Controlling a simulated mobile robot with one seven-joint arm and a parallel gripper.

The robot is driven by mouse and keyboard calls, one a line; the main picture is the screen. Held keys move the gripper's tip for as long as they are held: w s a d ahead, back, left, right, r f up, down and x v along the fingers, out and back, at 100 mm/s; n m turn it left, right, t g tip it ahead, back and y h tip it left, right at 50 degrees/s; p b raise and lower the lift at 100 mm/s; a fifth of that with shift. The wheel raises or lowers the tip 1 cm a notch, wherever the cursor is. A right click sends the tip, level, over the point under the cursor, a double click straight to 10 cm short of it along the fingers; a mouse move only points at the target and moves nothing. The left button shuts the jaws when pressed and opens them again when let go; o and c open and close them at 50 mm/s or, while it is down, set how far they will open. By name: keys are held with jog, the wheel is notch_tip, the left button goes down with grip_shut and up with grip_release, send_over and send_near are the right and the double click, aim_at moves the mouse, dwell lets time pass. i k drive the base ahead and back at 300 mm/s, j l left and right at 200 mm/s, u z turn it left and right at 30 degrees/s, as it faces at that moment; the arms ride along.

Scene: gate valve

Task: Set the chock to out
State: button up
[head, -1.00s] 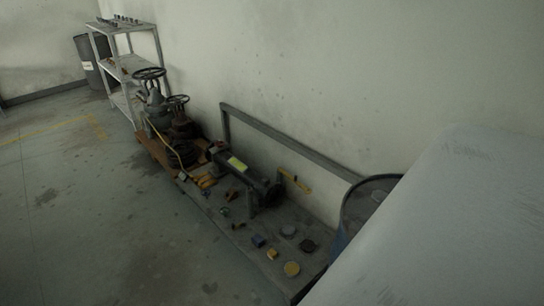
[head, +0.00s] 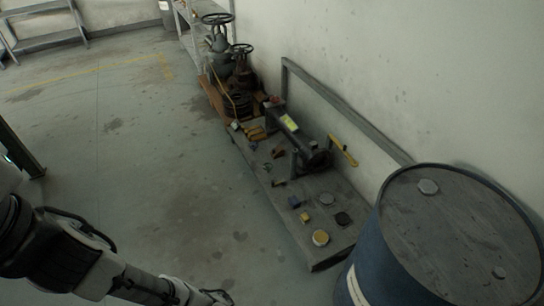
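I cannot single out the chock with certainty. Small yellow-orange pieces (head: 255,133) lie at the far end of a low grey platform (head: 322,258), beside a dark pipe spool (head: 297,130). They are too small to tell whether one is the chock or how it is set. Two valves with handwheels, a grey one (head: 218,45) and a rusty one (head: 241,72), stand on a wooden pallet (head: 212,96) behind the platform. My arm crosses the lower left of the head view and runs to the bottom edge. I cannot see its gripper fingers.
A blue drum (head: 372,250) with a dark lid stands close at the right. Small items, including a yellow disc (head: 320,238) and a blue block (head: 294,201), lie on the platform. A grey rail (head: 345,110) runs along the wall. The floor (head: 150,170) left of the platform is clear.

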aim_at(278, 151)
jog(key=i+j, duration=0.25)
jog(key=i, duration=0.25)
jog(key=i+j+z, duration=0.1)
jog(key=i+j, duration=0.15)
jog(key=i, duration=0.25)
jog(key=i+j, duration=0.25)
jog(key=i, duration=0.25)
jog(key=i+j+z, duration=0.1)
jog(key=i+j, duration=0.2)
jog(key=i, duration=0.2)
jog(key=i+j, duration=0.3)
jog(key=i, duration=0.15)
